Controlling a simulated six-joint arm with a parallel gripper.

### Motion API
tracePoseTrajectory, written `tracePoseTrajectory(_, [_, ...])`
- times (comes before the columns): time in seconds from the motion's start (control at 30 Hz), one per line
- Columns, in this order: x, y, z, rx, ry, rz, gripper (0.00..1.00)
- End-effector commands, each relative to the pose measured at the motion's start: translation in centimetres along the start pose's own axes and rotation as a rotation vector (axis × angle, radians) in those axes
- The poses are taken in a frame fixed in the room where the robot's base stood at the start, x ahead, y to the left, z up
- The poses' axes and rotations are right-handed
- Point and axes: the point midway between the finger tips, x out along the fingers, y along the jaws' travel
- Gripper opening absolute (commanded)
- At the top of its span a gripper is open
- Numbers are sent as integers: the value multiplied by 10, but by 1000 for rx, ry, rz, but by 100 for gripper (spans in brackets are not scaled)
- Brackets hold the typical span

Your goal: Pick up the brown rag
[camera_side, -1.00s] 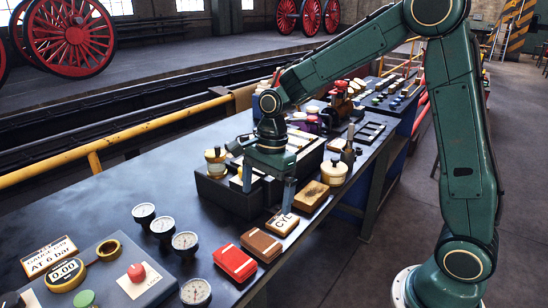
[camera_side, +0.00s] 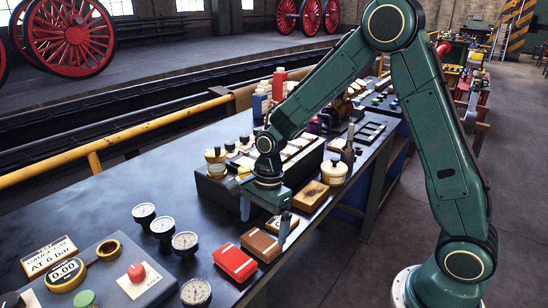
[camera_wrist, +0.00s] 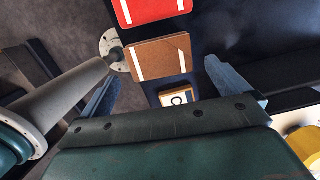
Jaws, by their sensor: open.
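The brown rag (camera_side: 260,245) is a flat folded cloth with pale stripes, lying on the dark bench between a red rag (camera_side: 235,262) and a small pale-faced block marked "C" (camera_side: 283,222). In the wrist view the brown rag (camera_wrist: 158,57) lies ahead of my gripper, fully visible, with the red rag (camera_wrist: 150,9) beyond it. My gripper (camera_side: 265,218) is open and empty, its fingers pointing down near the marked block, just behind the brown rag. In the wrist view my gripper (camera_wrist: 168,86) has its fingers spread on both sides of the marked block (camera_wrist: 178,97).
A dark tray box (camera_side: 215,188) stands behind my gripper. A brown wooden block (camera_side: 311,195) and a cream lidded pot (camera_side: 333,173) are on the right. Several gauges (camera_side: 185,243) stand left of the rags. Bare bench (camera_side: 120,195) lies further left.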

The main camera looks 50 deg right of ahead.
Motion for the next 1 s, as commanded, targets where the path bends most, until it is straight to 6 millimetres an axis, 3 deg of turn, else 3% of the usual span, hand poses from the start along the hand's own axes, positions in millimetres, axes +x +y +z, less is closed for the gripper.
tracePoseTrajectory(0.4, [42, 2, 1, -2, 1, 3, 100])
tracePoseTrajectory(0.97, [45, 1, 1, -1, 1, 0, 100])
tracePoseTrajectory(1.0, [45, 1, 1, -1, 1, 0, 96])
